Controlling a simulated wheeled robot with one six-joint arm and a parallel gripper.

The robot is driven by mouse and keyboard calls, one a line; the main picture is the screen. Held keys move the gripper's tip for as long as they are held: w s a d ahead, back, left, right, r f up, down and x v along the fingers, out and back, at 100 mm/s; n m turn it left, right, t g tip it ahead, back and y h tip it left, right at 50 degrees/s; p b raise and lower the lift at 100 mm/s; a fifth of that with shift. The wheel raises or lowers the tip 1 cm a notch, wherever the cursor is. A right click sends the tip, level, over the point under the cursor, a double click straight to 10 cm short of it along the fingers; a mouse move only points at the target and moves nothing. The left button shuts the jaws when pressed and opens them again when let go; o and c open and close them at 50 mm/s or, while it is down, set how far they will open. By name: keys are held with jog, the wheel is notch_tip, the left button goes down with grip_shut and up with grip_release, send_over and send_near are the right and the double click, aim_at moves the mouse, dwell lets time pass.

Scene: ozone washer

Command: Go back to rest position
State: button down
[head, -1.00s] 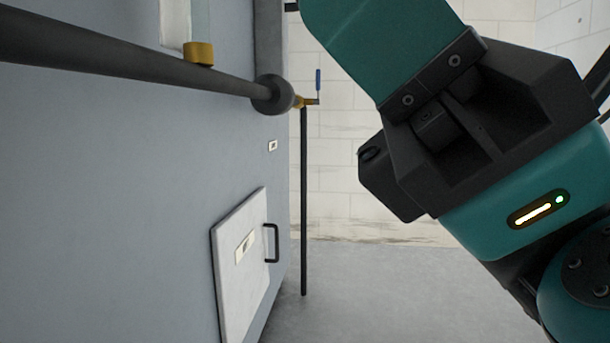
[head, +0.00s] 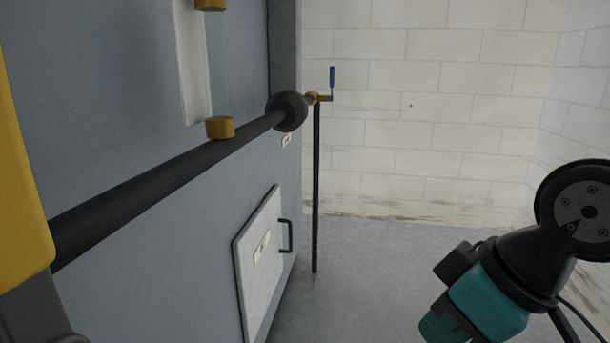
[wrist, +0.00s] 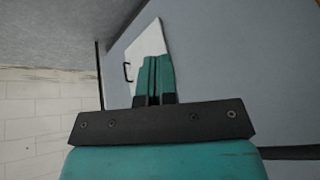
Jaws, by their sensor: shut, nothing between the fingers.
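My gripper (wrist: 154,80) shows in the wrist view with its two teal fingers together and nothing between them. Behind the fingers are the white hatch panel and the blue-grey machine wall, apart from them as far as I can tell. In the head view my folded arm, with a teal and black end section, is at the lower right, clear of the machine. The fingertips cannot be made out clearly there.
The blue-grey machine (head: 130,95) fills the left, with a dark pipe (head: 170,172) along it and a white hatch (head: 262,262) with a black handle (head: 287,236). A thin upright pipe (head: 316,190) carries a blue-handled valve (head: 332,77). Grey floor (head: 370,265) between machine and arm is clear.

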jog(key=s+r+m+g+p, duration=0.1)
jog(key=s+r+g+p, duration=0.2)
jog(key=s+r, duration=0.15)
notch_tip(320, 180, up, 35)
jog(key=p, duration=3.5)
jog(key=shift+d+f+p, duration=0.15)
jog(key=shift+d+p, duration=0.15)
